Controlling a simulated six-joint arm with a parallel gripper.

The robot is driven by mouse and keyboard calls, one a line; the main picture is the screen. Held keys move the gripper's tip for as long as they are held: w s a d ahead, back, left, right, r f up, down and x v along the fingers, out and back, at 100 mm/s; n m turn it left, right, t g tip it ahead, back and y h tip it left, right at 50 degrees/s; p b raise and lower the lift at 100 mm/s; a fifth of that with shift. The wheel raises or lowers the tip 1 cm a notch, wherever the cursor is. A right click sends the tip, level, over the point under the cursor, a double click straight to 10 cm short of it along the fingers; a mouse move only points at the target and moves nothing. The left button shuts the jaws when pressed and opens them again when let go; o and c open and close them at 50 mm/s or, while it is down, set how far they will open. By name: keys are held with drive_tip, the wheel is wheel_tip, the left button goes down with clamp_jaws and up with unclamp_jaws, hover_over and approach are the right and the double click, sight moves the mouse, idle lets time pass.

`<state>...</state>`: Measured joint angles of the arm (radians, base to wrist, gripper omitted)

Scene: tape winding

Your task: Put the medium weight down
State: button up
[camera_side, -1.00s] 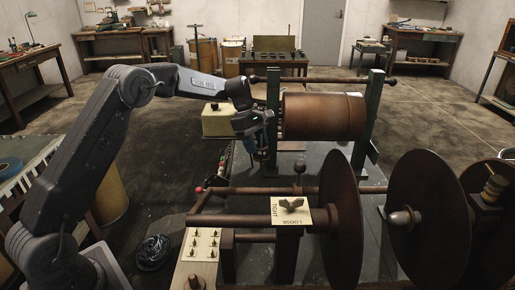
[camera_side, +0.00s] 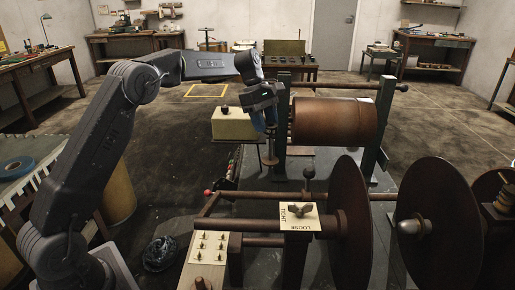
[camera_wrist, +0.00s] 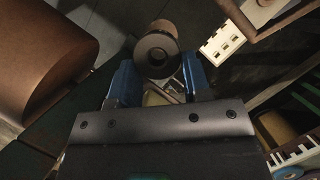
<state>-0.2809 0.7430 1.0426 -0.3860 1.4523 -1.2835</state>
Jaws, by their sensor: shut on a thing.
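My gripper (camera_side: 268,130) hangs just left of the big brown drum in the side view. It also shows in the wrist view (camera_wrist: 160,74), with its two blue fingers on either side of a round, brown weight (camera_wrist: 157,52). The gripper is shut on this weight. In the side view the weight (camera_side: 269,159) shows below the fingers as a thin stem with a small disc at its lower end. Its upper part is hidden by the fingers. I cannot tell its size class from the frames, nor whether its disc touches anything.
The brown drum (camera_side: 328,122) stands between green posts right of my gripper. A pale box with a dark knob (camera_side: 237,124) is behind left. A brown rod and large discs (camera_side: 345,225) are in front. A TIGHT/LOOSE plate (camera_side: 300,217) and a switch panel (camera_side: 210,243) are nearer.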

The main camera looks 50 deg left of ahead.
drive_tip(key=s+d+f+m+g+y, duration=0.2)
drive_tip(key=s+f+m, duration=0.3)
drive_tip(key=s+m, duration=0.35)
drive_tip(key=s+d+f+m+g+y, duration=0.35)
drive_tip(key=s+m, duration=0.35)
drive_tip(key=m, duration=0.3)
wheel_tip(320, 180, up, 14)
drive_tip(key=n+t+h, duration=0.5)
drive_tip(key=n+h, duration=0.1)
drive_tip(key=n, duration=1.2)
hover_over(269, 159)
drive_tip(key=a, duration=0.1)
drive_tip(key=shift+s+a+f+y, duration=0.15)
drive_tip(key=shift+a+y, duration=0.05)
drive_tip(key=shift+y, duration=0.05)
drive_tip(key=shift+n+t, duration=0.25)
drive_tip(key=shift+n, duration=0.2)
drive_tip(key=f, duration=0.4)
drive_tip(key=shift+w+a+f, duration=0.15)
drive_tip(key=shift+w, duration=0.1)
drive_tip(key=shift+f, duration=0.35)
drive_tip(key=shift+f, duration=0.1)
wheel_tip(269, 159, down, 9)
drive_tip(key=shift+f, duration=0.2)
